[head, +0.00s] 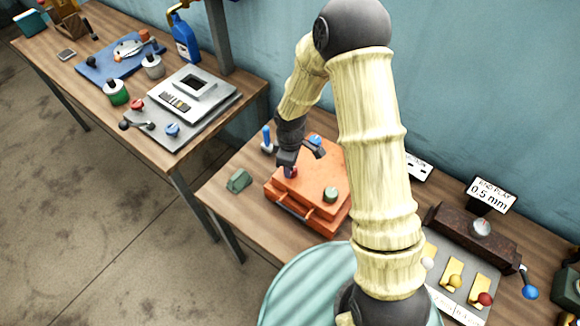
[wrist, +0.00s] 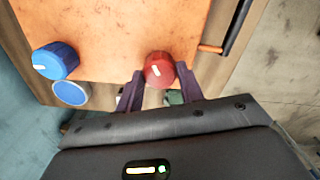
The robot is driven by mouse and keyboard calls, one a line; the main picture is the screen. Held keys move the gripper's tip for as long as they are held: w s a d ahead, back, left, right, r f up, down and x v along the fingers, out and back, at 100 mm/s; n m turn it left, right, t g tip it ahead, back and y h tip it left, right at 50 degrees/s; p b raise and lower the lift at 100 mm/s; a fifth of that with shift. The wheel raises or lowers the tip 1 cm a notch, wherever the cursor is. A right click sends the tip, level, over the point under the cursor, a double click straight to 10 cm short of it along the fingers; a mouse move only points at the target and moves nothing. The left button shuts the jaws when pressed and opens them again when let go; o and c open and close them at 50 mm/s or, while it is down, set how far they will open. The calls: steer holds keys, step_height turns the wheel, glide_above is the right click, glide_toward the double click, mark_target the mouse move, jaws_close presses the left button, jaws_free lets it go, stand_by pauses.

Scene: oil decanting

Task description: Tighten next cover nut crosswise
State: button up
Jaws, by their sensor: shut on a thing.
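The orange cover (head: 307,203) sits on the right-hand bench and carries coloured knob-like nuts. My gripper (head: 289,160) is over its left part, shut on the red nut (head: 290,172). In the wrist view the red nut (wrist: 158,70) shows between my two dark fingers, with a white mark on it. A blue nut (head: 315,140) is at the cover's far side, and it also shows in the wrist view (wrist: 55,61) with a white mark. A green nut (head: 331,195) is at the cover's near right. My arm hides the cover's right side.
A green block (head: 239,181) lies left of the cover, and a blue-handled tool (head: 267,139) stands behind it. Another bench at left holds a blue bottle (head: 185,38) and a grey plate (head: 213,103).

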steer(key=m+b, duration=0.2)
steer(key=m, duration=0.4)
steer(key=shift+f+m+b, duration=0.1)
steer(key=shift+m+b, duration=0.2)
steer(key=shift+b, duration=0.1)
steer(key=m+b, duration=0.1)
steer(key=m, duration=0.4)
steer(key=shift+m, duration=0.3)
steer(key=o, duration=1)
step_height(320, 180, up, 18)
steer(key=b, duration=0.2)
steer(key=shift+f+b, duration=0.2)
steer(key=shift+b, duration=0.2)
steer(key=shift+d, duration=0.1)
